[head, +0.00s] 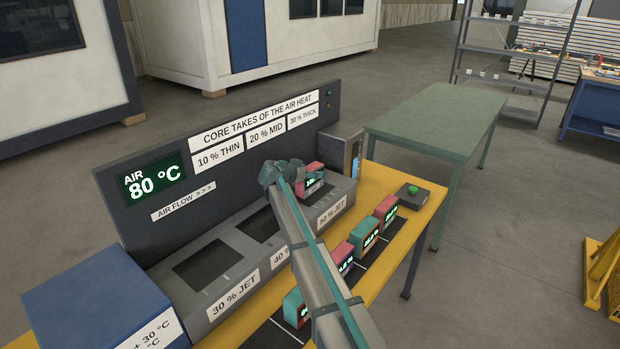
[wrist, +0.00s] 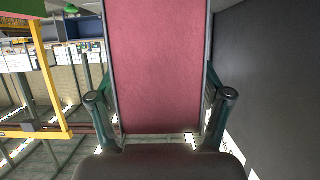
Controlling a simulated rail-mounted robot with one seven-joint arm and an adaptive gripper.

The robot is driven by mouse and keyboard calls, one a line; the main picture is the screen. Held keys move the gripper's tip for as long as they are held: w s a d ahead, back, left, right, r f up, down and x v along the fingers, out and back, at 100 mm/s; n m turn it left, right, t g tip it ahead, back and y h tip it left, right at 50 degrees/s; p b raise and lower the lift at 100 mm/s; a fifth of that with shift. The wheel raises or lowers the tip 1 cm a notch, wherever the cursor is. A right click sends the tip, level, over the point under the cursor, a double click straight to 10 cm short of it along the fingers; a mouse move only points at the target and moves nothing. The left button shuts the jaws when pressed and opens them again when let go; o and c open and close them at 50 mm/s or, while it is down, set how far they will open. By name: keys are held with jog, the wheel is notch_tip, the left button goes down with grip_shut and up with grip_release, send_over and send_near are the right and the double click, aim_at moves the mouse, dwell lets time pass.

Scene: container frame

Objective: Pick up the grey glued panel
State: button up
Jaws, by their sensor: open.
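No panel can be clearly picked out as grey. A small red-and-teal block (head: 311,180) with a lit dark display stands over the jet opening at the right end of the grey bench unit. My gripper (head: 285,173) is at its left side in the head view, and my arm hides part of the bench. In the wrist view a large dull-red face (wrist: 160,60) with dark edges stands between the two fingers of my open gripper (wrist: 162,98). The fingers are on either side of it; contact cannot be told. Glue cannot be made out.
Several similar blocks (head: 387,211) stand along the yellow table (head: 425,205). A dark board (head: 235,155) rises behind the jets. A blue box (head: 95,300) is at left, a green button (head: 412,190) at right. The green table (head: 440,115) is bare.

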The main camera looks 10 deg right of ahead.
jog(key=c, duration=1.3)
jog(key=shift+c, duration=0.2)
